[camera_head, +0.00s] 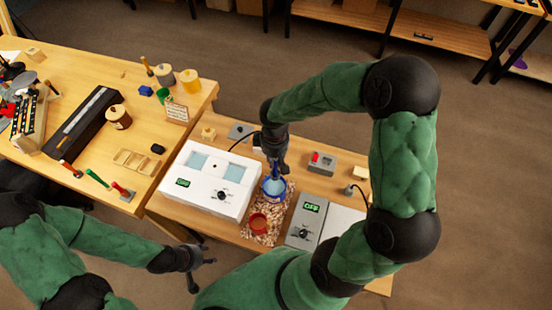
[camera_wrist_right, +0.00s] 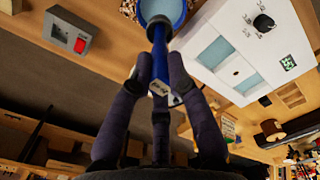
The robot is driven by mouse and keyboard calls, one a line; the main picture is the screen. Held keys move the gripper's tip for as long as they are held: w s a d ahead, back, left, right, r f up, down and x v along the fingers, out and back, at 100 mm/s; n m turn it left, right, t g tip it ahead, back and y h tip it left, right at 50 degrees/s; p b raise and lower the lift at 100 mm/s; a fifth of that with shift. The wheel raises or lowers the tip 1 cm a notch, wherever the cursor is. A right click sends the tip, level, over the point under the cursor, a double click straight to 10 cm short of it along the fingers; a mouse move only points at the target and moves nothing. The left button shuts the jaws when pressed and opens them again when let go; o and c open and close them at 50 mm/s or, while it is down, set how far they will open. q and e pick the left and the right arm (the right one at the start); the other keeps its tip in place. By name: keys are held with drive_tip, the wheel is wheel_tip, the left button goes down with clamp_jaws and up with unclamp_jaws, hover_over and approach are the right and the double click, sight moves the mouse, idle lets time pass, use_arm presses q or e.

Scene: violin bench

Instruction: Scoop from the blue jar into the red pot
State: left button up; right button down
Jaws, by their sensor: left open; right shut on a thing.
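My right gripper (camera_head: 277,166) points down over the jar and is shut on the handle of a blue scoop (camera_wrist_right: 160,60). In the right wrist view the handle runs to the jar's mouth (camera_wrist_right: 165,10), where the scoop's far end meets it; its bowl and load cannot be made out. My left gripper (camera_head: 199,276) is open and empty, low in front of the bench, away from both vessels.
A large white device (camera_head: 208,205) stands left of the jar, and a grey-and-white device (camera_head: 306,222) stands to the right. A grey box with a red switch (camera_head: 322,163) is behind. The left table (camera_head: 75,105) holds a black case, pots and tools.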

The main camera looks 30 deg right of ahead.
sight(274, 174)
drive_tip(key=shift+a+f+b, duration=0.3)
drive_tip(key=shift+f+b, duration=0.2)
drive_tip(key=shift+f, duration=0.1)
wheel_tip(274, 174, down, 3)
drive_tip(key=shift+d+f+b, duration=0.15)
drive_tip(key=shift+b, duration=1.05)
wheel_tip(274, 174, down, 9)
drive_tip(key=b, duration=0.7)
drive_tip(key=shift+r, duration=0.2)
wheel_tip(274, 174, up, 14)
drive_tip(key=p, duration=1)
drive_tip(key=shift+f, duration=0.1)
